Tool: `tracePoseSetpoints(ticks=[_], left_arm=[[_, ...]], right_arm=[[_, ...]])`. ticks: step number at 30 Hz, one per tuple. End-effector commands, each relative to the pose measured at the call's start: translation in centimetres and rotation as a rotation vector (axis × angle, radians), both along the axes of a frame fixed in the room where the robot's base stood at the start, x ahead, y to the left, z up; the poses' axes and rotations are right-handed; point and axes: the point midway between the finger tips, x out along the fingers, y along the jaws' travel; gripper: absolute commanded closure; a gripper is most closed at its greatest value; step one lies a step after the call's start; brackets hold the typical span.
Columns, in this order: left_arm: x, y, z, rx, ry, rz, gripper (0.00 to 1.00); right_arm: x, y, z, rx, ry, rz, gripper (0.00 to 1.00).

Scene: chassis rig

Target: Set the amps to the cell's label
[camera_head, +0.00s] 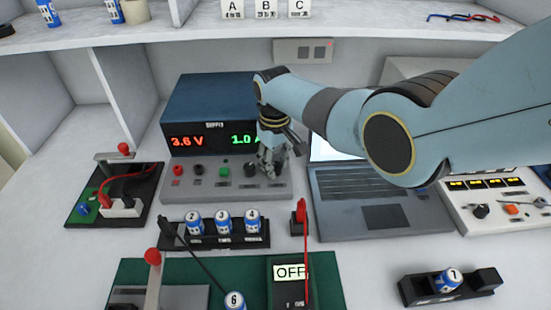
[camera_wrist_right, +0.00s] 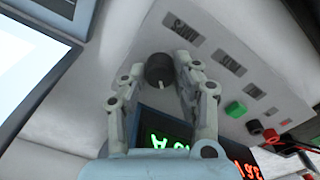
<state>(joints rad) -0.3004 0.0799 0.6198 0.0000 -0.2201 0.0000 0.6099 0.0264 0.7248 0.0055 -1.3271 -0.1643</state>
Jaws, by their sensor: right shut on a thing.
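The power supply (camera_head: 212,112) has a dark blue case and a grey front ledge. Its display reads 3.6 V (camera_head: 187,141) in red and about 1.0 A (camera_head: 243,139) in green, partly covered by my arm. My right gripper (camera_head: 272,166) is at the ledge's right end, beside a visible black knob (camera_head: 250,169). In the right wrist view its fingers are closed around another black knob (camera_wrist_right: 158,70) with a pale pointer. Numbered blue-white cells (camera_head: 224,223) stand in a black rack; cell 6 (camera_head: 235,301) and cell 7 (camera_head: 448,281) are apart. Their small print is unreadable. My left gripper is out of view.
A laptop (camera_head: 375,200) stands right of the supply, partly under my right arm. A lever switch board (camera_head: 116,195) is at left. A meter reading OFF (camera_head: 290,273) lies on a green mat (camera_head: 130,272). A control box (camera_head: 495,205) is at right.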

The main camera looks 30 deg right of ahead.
Motion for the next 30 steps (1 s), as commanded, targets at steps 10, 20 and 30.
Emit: tracePoseSetpoints(ticks=[10, 20, 30], left_arm=[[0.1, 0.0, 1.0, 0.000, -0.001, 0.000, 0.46], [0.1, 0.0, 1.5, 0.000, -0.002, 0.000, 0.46], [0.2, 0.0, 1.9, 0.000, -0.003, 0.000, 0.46]], right_arm=[[0.1, 0.0, 0.1, 0.000, 0.000, -0.328, 1.00], [0.1, -0.1, 0.1, 0.001, -0.002, -0.641, 1.00], [0.0, -0.1, 0.0, 0.000, 0.000, -0.954, 1.00]])
